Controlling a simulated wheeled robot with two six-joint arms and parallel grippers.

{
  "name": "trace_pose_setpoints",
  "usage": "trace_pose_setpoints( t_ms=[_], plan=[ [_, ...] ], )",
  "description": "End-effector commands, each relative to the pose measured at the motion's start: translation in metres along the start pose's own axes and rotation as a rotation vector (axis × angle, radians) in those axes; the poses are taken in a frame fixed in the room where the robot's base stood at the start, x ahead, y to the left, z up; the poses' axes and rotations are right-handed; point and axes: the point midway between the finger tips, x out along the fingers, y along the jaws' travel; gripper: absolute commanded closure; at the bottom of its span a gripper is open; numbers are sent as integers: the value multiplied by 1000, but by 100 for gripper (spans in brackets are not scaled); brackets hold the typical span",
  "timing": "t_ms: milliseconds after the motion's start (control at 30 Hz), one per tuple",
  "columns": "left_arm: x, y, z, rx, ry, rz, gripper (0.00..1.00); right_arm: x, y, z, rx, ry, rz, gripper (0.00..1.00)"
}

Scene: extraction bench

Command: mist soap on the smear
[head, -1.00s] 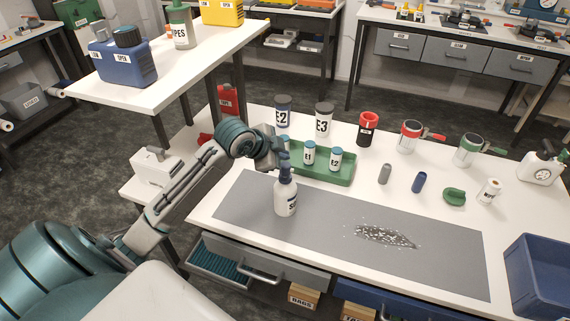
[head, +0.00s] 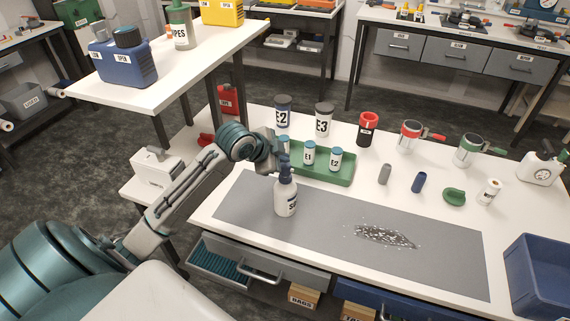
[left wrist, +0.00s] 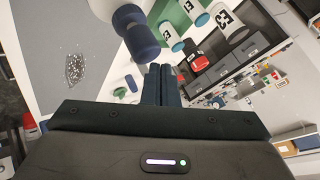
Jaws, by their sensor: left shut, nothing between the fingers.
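The soap bottle (head: 286,199), white with a dark blue spray head, stands upright on the grey mat (head: 330,228). The speckled smear (head: 385,236) lies on the mat to its right. My left gripper (head: 284,160) is at the bottle's blue head, and its fingers are closed and empty. In the left wrist view the shut fingers (left wrist: 160,84) point just beside the blue head (left wrist: 142,38); whether they touch it I cannot tell. The smear also shows in the left wrist view (left wrist: 75,69), apart from the bottle. My right gripper is not in view.
A green tray (head: 323,178) with small labelled jars stands right behind the bottle. Larger jars E2 (head: 283,113) and E3 (head: 323,121) stand farther back. A blue bin (head: 540,285) is at the front right. The mat around the smear is clear.

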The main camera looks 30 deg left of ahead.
Motion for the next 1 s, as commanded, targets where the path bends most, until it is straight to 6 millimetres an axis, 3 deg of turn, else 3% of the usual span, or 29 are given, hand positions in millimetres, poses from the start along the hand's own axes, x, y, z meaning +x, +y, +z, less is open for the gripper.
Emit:
trace_pose_setpoints(
  t_ms=[1000],
  plan=[
    [7, 5, 5, -1, 0, 0, 100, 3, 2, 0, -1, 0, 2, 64]
  ],
)
